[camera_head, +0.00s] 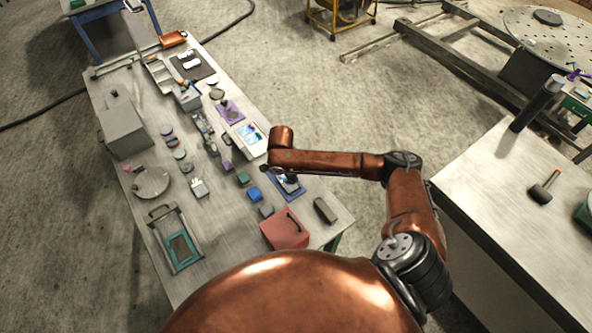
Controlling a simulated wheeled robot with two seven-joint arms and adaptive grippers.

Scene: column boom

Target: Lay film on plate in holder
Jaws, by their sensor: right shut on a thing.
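My right arm comes in from the right, and its gripper (289,178) is low over the right part of the long bench. The gripper is small, dark and partly hidden by the forearm. It is shut on a thin shiny piece, which may be the film; its outline is unclear. A blue mat (298,196) lies directly under it. A white tray (259,149) with shiny blue pieces, film-like, lies just behind. A teal-framed holder (178,262) with a dark plate-like insert (181,246) lies at the front left. My left gripper is not in view.
A red box (285,229) and a dark block (325,210) stand near the right end of the bench (235,275). Several small blocks and discs lie mid-bench, with a round plate (151,181) and grey box (123,130) at left. A second table (500,190) stands right.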

